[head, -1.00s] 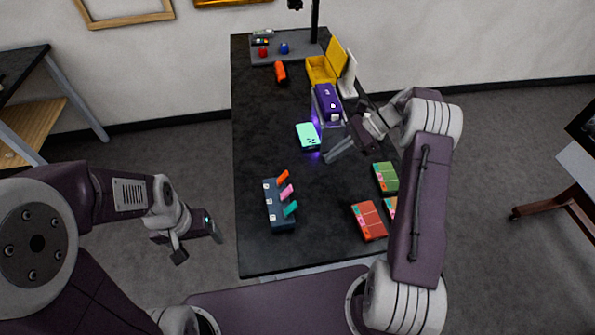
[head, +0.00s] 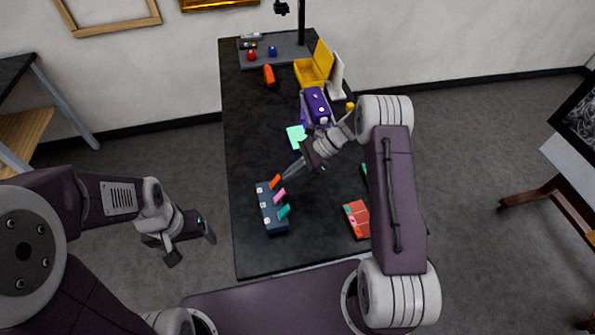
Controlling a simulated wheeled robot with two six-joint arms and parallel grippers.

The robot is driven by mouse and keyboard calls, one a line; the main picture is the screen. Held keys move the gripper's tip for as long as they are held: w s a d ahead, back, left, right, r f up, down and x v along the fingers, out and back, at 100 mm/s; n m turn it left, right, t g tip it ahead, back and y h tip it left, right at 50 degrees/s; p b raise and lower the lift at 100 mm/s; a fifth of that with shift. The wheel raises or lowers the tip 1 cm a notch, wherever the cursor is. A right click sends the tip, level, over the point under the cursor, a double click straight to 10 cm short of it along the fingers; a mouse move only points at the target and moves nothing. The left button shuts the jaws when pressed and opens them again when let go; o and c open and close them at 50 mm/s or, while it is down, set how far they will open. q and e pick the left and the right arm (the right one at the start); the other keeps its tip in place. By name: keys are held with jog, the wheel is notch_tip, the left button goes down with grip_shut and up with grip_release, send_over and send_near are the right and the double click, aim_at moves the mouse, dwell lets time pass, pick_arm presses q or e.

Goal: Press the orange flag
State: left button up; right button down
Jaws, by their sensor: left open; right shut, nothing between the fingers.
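The orange flag (head: 274,181) is the farthest of three tilted flags on a dark blue block (head: 269,218) on the black table. The pink flag (head: 280,195) and the teal flag (head: 284,211) stand nearer on the same block. My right gripper (head: 286,177) is shut and empty, its fingertips just right of the orange flag. I cannot tell whether they touch it. My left gripper (head: 192,248) is open and empty, left of the table and away from the block.
A mint-green box (head: 296,136) and a purple device (head: 316,108) are behind my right gripper. A red card-like item (head: 356,219) lies at the right, partly behind my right arm. A yellow box (head: 311,72) and an orange cylinder (head: 269,75) are farther back.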

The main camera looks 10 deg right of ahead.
aim_at(273, 183)
jog(key=shift+r, duration=0.1)
dwell(0.3)
jog(key=a+r+h+p, duration=0.1)
jog(key=h+p, duration=0.1)
jog(key=p, duration=0.2)
jog(key=a+r+h+p, duration=0.1)
jog(key=a+h+p, duration=0.1)
jog(key=p, duration=0.3)
jog(key=a+r+h+p, duration=0.1)
jog(key=h+p, duration=0.2)
jog(key=p, duration=0.1)
jog(key=shift+s+a+r+h+p, duration=0.1)
jog(key=shift+a+r+h+p, duration=0.15)
jog(key=shift+r+h+p, duration=0.05)
jog(key=shift+a+t+h+p, duration=0.3)
jog(key=shift+h, duration=0.1)
jog(key=shift+a+f, duration=0.2)
jog(key=shift+f, duration=0.15)
